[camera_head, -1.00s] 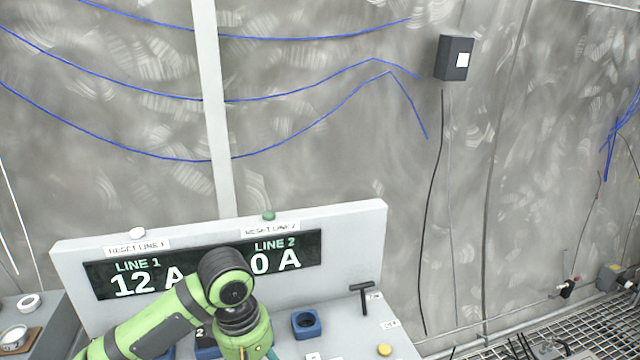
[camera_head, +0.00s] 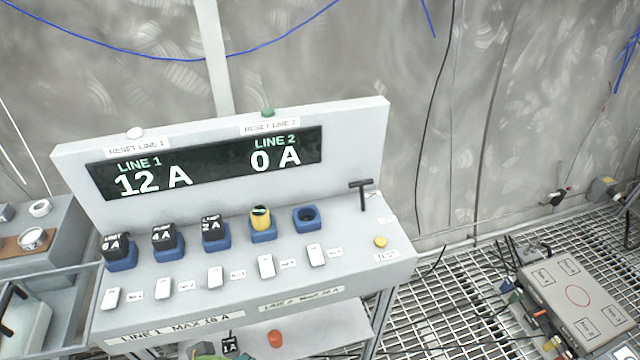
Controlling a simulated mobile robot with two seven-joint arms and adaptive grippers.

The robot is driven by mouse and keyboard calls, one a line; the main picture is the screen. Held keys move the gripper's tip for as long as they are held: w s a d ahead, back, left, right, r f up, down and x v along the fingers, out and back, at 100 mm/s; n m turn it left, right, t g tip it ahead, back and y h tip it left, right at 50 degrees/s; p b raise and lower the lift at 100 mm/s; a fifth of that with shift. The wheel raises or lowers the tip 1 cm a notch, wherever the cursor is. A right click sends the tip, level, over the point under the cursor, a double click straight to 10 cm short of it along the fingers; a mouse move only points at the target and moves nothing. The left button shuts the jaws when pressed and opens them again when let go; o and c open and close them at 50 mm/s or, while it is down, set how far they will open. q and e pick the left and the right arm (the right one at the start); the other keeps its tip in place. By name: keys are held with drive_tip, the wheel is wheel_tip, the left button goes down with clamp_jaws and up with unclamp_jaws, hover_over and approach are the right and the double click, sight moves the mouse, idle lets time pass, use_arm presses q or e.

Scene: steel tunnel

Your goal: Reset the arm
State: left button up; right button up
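Neither of my grippers shows in the head view. The console's display (camera_head: 206,163) reads LINE 1 12 A and LINE 2 0 A. Three black blocks sit in blue sockets, marked 8 A or 6 A (camera_head: 116,245), 4 A (camera_head: 164,236) and 2 A (camera_head: 213,228). A yellow-and-black plug (camera_head: 261,218) stands in the fourth socket. The fifth blue socket (camera_head: 307,218) is empty.
White switches such as this one (camera_head: 266,266) line the console front. A black T-handle (camera_head: 362,192) and yellow button (camera_head: 380,242) are at its right. A 1 A block (camera_head: 230,345) and red button (camera_head: 275,338) are lower. A grey box (camera_head: 577,300) lies right on grating.

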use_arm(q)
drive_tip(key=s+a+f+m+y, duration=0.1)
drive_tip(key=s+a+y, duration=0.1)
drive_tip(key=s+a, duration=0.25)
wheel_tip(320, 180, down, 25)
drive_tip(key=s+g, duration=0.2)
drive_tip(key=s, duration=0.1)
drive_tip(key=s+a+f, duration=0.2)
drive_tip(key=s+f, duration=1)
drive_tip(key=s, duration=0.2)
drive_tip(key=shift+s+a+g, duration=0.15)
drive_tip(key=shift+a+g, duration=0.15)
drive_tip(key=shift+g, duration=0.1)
